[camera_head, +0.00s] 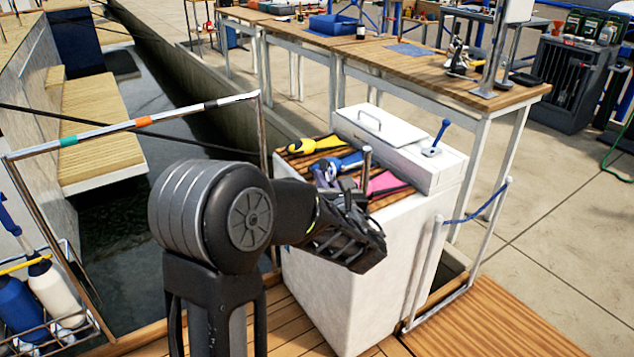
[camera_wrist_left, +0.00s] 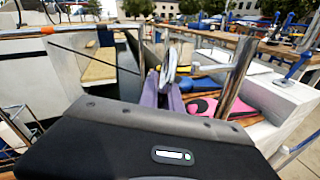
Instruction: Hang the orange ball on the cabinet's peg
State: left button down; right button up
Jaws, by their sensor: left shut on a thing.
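The white cabinet (camera_head: 372,280) stands right of centre in the head view, with a slatted wooden top. An upright metal post (camera_head: 367,160) rises near my left gripper and may be the peg. My left gripper (camera_head: 362,243) is in front of the cabinet's near side, below its top edge, and hides part of it. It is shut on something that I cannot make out. In the left wrist view, a pale grey looped piece (camera_wrist_left: 169,66) shows beyond the black gripper body, above a purple part. I see no orange ball in either view. My right gripper is out of view.
Yellow, blue and pink (camera_head: 386,184) gear lies on the cabinet top. A white box (camera_head: 385,130) and a blue-handled tool (camera_head: 440,132) sit behind it. A metal rail (camera_head: 130,124) stands at the left, with a bottle rack below. Workbenches (camera_head: 440,75) stand behind.

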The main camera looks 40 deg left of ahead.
pick_arm(q)
jog(key=shift+w+d+f+b, duration=0.15)
jog(key=shift+w+d+f, duration=0.05)
jog(key=shift+w, duration=0.55)
jog(key=shift+w+d+f+b, duration=0.15)
jog(key=shift+w+d+f, duration=0.1)
jog(key=shift+w, duration=0.45)
jog(key=shift+w+d+f+b, duration=0.15)
jog(key=shift+w+d, duration=0.05)
jog(key=shift+w, duration=0.55)
jog(key=c, duration=1.5)
grip_release()
jog(key=shift+o, duration=0.2)
jog(key=shift+d, duration=0.1)
jog(key=v, duration=0.7)
jog(key=shift+s+d+p, duration=0.25)
jog(key=shift+d+p, duration=0.05)
jog(key=shift+p, duration=0.05)
